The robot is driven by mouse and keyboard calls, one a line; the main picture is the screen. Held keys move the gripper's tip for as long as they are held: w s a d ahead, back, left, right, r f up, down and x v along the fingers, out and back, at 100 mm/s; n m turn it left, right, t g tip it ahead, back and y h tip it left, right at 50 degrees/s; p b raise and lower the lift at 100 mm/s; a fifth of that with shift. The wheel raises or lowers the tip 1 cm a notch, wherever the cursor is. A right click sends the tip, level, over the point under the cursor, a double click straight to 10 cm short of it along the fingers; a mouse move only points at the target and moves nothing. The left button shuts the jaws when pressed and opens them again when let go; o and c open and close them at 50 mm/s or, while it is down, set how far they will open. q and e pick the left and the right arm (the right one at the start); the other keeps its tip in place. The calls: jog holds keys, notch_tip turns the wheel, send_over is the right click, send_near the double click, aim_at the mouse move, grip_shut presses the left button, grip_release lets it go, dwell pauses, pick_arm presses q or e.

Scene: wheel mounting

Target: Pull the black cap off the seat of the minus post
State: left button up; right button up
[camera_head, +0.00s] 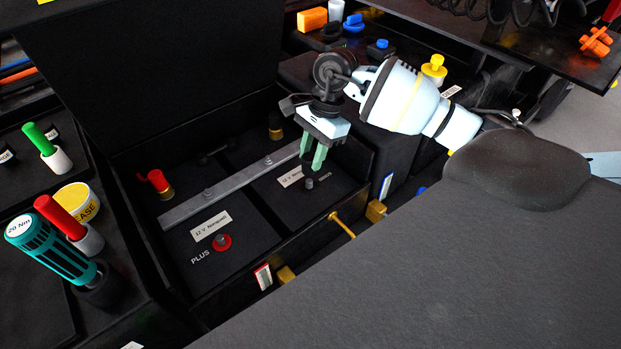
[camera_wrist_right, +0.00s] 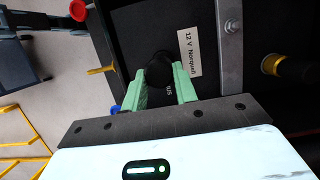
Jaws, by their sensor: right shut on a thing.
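My right gripper (camera_head: 312,160) reaches down into the black battery box, with its green fingers just above the minus post (camera_head: 309,183). In the right wrist view its fingers (camera_wrist_right: 160,88) close on a dark round thing, the black cap (camera_wrist_right: 158,70). In the head view the cap is hard to make out between the fingers against the dark box. The grey minus post shows bare below the fingertips, beside the MINUS lettering, so the cap appears to be clear above it. My left gripper is in neither view.
A grey bar (camera_head: 232,186) crosses the box. The plus post (camera_head: 222,241) has a red ring; a red-topped gold piece (camera_head: 158,182) and a black-topped one (camera_head: 275,126) stand nearby. The box lid (camera_head: 150,70) is raised behind. A teal torque tool (camera_head: 45,250) stands left.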

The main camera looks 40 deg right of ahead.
jog(key=shift+r, duration=1.05)
